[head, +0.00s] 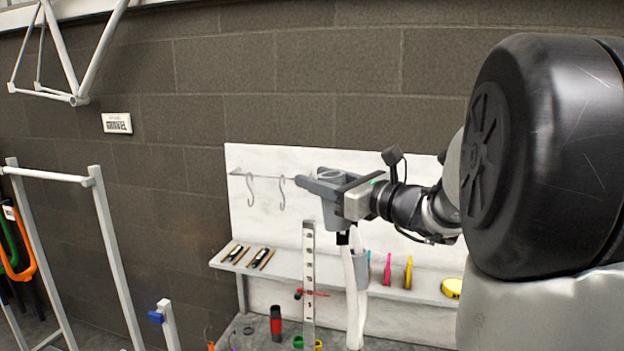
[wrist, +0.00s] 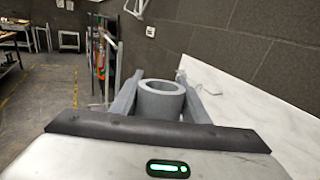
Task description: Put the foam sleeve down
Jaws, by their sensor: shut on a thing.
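The foam sleeve (wrist: 161,99) is a short grey tube with an open round top. It sits upright between the two fingers of my gripper (wrist: 160,100) in the wrist view, and the fingers are shut on it. In the head view my gripper (head: 318,187) is held out level in front of the white back panel, above the shelf. The sleeve is hard to tell from the grey fingers there; its round top (head: 331,174) shows between them. Its lower part is hidden in the wrist view.
A shelf (head: 330,272) on the white panel (head: 262,220) holds black-and-wood tools, pink and yellow tools and a yellow tape measure (head: 452,288). Two hooks (head: 281,193) hang from a rail left of my gripper. A bench (head: 262,335) lies underneath.

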